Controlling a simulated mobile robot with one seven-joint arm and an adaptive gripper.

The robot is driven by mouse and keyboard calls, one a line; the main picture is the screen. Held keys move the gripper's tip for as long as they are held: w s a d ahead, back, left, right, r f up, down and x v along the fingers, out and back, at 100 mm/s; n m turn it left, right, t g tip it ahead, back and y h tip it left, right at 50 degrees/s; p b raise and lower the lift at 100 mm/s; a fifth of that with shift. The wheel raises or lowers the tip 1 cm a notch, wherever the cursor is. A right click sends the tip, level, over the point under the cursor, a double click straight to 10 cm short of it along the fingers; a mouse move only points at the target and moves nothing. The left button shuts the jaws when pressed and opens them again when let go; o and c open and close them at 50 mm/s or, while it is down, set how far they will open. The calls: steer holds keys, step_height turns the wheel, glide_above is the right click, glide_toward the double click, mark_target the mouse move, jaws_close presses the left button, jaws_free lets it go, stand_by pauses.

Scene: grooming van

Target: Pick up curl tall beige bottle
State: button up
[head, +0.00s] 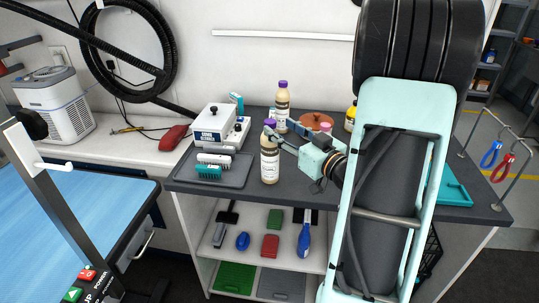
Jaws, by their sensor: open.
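Two tall beige bottles with purple caps stand upright on the dark grey counter top. The nearer bottle (269,165) is close to the front edge; the farther bottle (282,101) is behind it, near the wall. Their labels are too small to read, so I cannot tell which one says curl. My gripper (273,138) is open, coming in from the right, with its fingers at the upper part of the nearer bottle. They overlap its neck and cap in the picture; I cannot tell whether they touch it.
Left of the nearer bottle is a grey tray (237,180) with brushes, and a white box (216,124) behind it. An orange-brown round object (314,121) and a yellow bottle (350,116) stand behind my gripper. A blue grooming table (75,215) is at left.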

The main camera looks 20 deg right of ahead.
mark_target(274, 127)
steer(key=w, duration=0.1)
steer(key=w+a, duration=0.1)
steer(key=w, duration=0.3)
steer(key=shift+a+f, duration=0.25)
steer(key=shift+f, duration=0.1)
steer(key=shift+c, duration=0.5)
jaws_close()
steer(key=shift+r, duration=0.1)
